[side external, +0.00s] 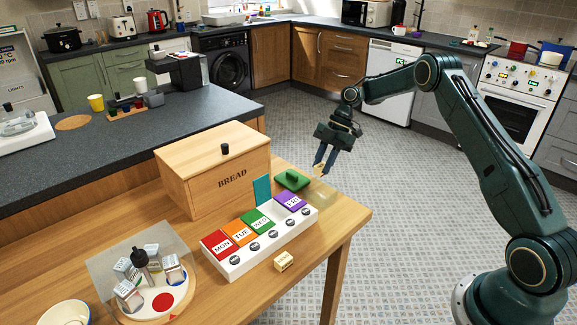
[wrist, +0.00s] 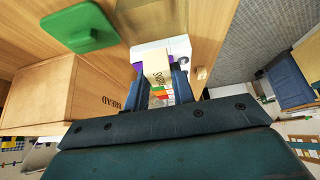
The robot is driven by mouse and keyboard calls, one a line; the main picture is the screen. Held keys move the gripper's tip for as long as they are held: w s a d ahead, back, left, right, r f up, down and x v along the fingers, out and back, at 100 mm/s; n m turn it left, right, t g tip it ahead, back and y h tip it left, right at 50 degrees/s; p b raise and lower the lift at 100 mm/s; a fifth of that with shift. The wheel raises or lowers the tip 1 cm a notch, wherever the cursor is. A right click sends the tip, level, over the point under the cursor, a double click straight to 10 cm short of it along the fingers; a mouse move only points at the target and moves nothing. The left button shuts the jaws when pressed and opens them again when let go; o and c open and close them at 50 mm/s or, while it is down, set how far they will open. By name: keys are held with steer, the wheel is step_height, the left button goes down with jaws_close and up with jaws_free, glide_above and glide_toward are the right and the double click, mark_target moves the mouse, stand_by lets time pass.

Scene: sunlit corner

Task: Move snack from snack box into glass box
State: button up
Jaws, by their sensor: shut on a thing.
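In the side view the gripper hangs above a pale see-through box (side external: 323,193), likely the glass box, at the table's right end. A green lid with a handle (side external: 291,180) lies beside that box; the lid also shows in the wrist view (wrist: 80,27). The white snack box (side external: 262,243) has red, orange, green and purple day lids shut and one teal lid (side external: 262,190) standing open. The inside of its open compartment is hidden.
A wooden bread box (side external: 213,165) stands behind the snack box. A small cream block (side external: 284,260) lies in front of it. A round tray with jars (side external: 163,305) and a bowl (side external: 65,314) are at the left. The table's right edge is close to the see-through box.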

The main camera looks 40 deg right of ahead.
steer(key=shift+f, duration=3.05)
steer(key=o, duration=1)
steer(key=shift+c, duration=1)
steer(key=shift+r, duration=3)
steer(key=shift+r, duration=0.15)
